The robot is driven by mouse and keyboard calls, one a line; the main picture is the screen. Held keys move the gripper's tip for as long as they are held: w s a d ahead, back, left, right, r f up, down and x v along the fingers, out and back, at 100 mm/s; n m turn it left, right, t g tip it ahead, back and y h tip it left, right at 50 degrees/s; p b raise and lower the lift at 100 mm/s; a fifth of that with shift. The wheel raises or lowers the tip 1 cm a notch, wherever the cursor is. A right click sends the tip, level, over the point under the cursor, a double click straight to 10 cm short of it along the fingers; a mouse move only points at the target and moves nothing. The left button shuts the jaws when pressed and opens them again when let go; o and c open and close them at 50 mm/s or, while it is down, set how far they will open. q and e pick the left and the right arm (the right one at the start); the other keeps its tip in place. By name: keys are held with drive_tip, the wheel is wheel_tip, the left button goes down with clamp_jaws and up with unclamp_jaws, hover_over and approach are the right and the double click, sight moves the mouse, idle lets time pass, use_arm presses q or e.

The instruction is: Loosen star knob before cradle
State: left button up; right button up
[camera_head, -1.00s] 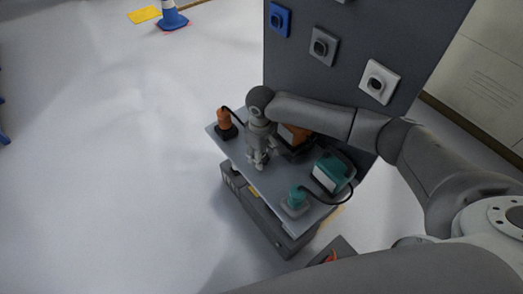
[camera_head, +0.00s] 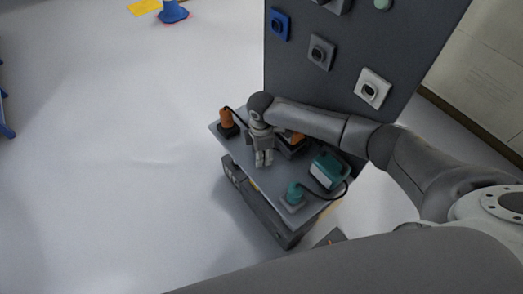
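I cannot make out a star knob or a cradle for certain. My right gripper (camera_head: 264,163) hangs over the grey cart top (camera_head: 242,151), its fingers pointing down. The two fingers look close together, but I cannot tell whether they are open or shut, or whether they touch the top. I see nothing clearly held. A dark panel (camera_head: 300,85) behind the cart bears a blue square fixture (camera_head: 279,24), a grey one (camera_head: 321,53) and a white one (camera_head: 372,90), each with a dark round centre. My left gripper is not in view.

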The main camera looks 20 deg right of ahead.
drive_tip(key=n, duration=0.5)
drive_tip(key=shift+s, duration=0.1)
idle(0.4)
drive_tip(key=o, duration=1)
wheel_tip(320, 180, up, 12)
idle(0.6)
